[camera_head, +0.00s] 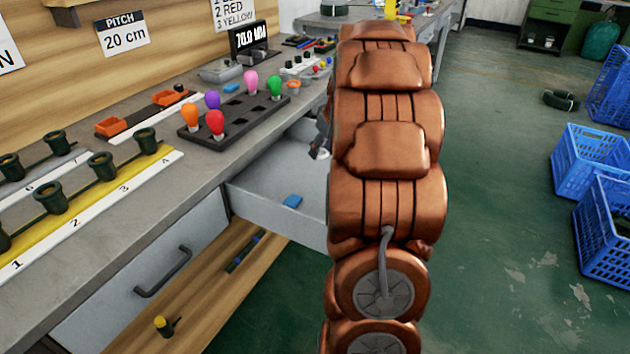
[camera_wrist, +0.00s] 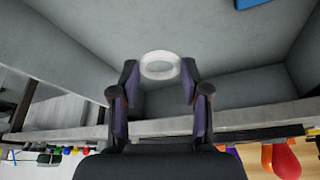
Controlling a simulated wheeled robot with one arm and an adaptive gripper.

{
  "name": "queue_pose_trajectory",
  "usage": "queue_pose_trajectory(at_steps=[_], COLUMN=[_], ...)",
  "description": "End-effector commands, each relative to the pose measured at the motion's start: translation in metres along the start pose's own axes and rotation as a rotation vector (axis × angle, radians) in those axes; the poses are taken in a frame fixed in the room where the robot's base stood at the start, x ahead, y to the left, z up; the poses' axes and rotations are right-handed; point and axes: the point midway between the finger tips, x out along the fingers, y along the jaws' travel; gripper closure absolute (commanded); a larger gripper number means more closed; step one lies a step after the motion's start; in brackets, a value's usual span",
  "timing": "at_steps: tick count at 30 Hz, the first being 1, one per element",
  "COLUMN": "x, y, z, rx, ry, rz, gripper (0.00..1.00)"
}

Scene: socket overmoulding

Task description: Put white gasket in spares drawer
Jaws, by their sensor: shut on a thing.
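The white gasket (camera_wrist: 160,66) is a pale ring between the two fingertips of my gripper (camera_wrist: 160,82) in the wrist view. My gripper is shut on it and holds it over the inside of an open grey drawer (camera_wrist: 235,85). In the head view the drawer (camera_head: 262,184) is pulled out from under the bench, and my arm covers its right part. No label on the drawer is visible.
A blue block (camera_head: 292,201) lies in the drawer, also at the wrist view's top edge (camera_wrist: 250,3). A dark rack (camera_head: 238,118) with several coloured bulbs stands on the bench above. A closed drawer (camera_head: 140,285) is at the left. Blue crates (camera_head: 590,165) stand on the right floor.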

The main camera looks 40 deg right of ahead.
Motion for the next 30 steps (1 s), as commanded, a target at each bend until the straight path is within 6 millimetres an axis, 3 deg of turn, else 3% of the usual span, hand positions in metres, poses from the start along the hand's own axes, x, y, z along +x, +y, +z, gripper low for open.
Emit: queue_pose_trajectory(at_steps=[6, 19, 30], x=[0.036, 0.077, 0.081], y=[0.000, -0.001, -0.001], z=[0.015, 0.032, 0.033], rx=[0.001, 0.002, 0.000], ry=[-0.002, -0.002, -0.001], rz=[0.001, -0.001, 0.000], gripper=[0.67, 0.67, 0.67])
